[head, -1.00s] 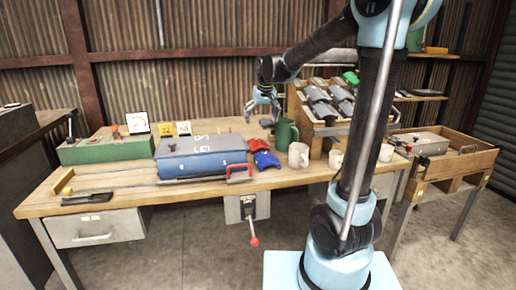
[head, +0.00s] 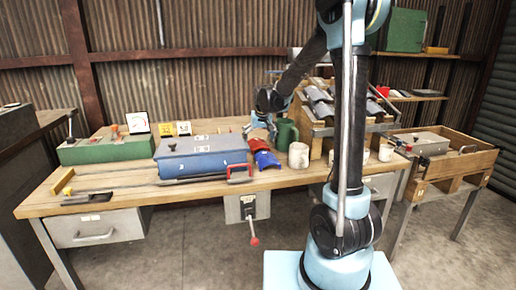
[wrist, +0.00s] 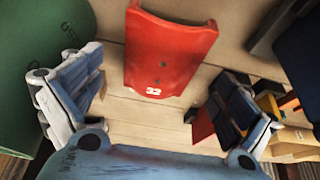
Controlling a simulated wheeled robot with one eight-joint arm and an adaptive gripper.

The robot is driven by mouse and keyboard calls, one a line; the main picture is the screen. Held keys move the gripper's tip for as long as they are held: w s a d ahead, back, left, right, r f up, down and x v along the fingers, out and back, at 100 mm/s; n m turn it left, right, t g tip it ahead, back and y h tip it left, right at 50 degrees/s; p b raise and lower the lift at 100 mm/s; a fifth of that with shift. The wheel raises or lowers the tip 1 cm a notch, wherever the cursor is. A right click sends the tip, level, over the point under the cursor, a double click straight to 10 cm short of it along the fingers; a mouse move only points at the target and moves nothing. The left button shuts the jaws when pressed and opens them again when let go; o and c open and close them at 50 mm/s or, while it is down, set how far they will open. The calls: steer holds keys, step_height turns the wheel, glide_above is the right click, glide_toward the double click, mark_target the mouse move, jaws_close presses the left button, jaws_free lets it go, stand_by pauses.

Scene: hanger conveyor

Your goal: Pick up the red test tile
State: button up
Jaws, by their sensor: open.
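The red test tile (head: 258,145) is a curved roof-tile shape lying on the workbench, just right of the blue toolbox and behind a blue tile (head: 267,160). In the wrist view the red tile (wrist: 170,55) lies at the top centre, marked "32" at its near end. My gripper (head: 260,131) is just above and behind the red tile in the head view. In the wrist view my gripper (wrist: 150,102) has its fingers spread wide with nothing between them. The tile's marked end lies beyond the gap between the fingers, and no contact shows.
The blue toolbox (head: 200,160) is at left. A wooden rack (head: 312,130) rises at right.

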steer(key=shift+x, duration=1.5)
steer(key=c, duration=1.3)
